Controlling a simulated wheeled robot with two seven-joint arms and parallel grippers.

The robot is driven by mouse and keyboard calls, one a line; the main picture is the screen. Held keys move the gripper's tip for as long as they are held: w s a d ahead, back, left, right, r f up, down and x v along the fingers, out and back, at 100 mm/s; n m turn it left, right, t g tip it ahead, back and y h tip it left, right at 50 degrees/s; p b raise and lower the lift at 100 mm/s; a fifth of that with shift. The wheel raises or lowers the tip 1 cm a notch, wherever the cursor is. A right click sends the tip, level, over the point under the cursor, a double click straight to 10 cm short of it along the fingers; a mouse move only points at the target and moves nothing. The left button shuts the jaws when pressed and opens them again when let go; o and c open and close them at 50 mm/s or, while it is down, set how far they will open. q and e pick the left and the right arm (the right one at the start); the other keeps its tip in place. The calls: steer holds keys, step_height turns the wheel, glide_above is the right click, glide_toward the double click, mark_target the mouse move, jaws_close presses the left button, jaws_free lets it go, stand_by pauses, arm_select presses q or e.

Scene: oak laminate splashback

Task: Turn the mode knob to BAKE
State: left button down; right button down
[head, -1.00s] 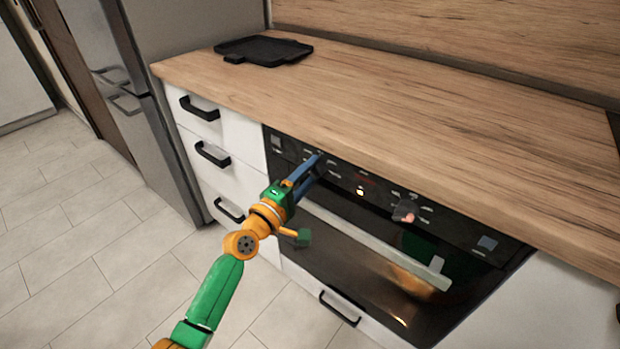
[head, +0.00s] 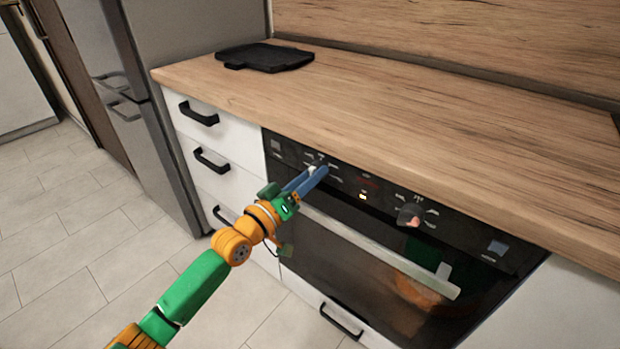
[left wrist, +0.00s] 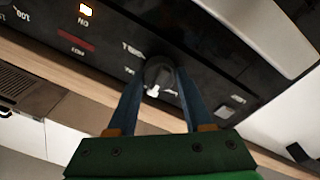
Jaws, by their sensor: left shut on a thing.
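The oven's black control panel (head: 380,196) runs below the worktop edge. My left gripper (head: 319,170) is at the left knob on this panel, and its two blue fingers mostly hide that knob in the head view. In the left wrist view the dark round knob (left wrist: 158,74) sits between the fingertips of my left gripper (left wrist: 157,80), which are shut on its sides. A white mark shows on the knob's edge. The small labels around it are too small or blurred to read as a mode, so I cannot tell which one it points to. My right gripper is out of view.
A second knob (head: 409,215) is further right on the panel. A lit yellow indicator (head: 362,197) lies between the knobs. The oven door's handle bar (head: 385,255) runs just below the panel.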

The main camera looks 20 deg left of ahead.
arm_select(q)
steer(key=m, duration=0.5)
steer(key=shift+r+p, duration=0.15)
steer(key=shift+p, duration=0.2)
steer(key=m+p, duration=0.1)
steer(key=m, duration=0.4)
steer(key=shift+m+g+h+p, duration=0.3)
steer(key=shift+g+p, duration=0.05)
steer(key=shift+g, duration=0.05)
steer(key=shift+c, duration=1.5)
jaws_free()
steer(key=v, duration=0.7)
steer(key=shift+p, duration=0.3)
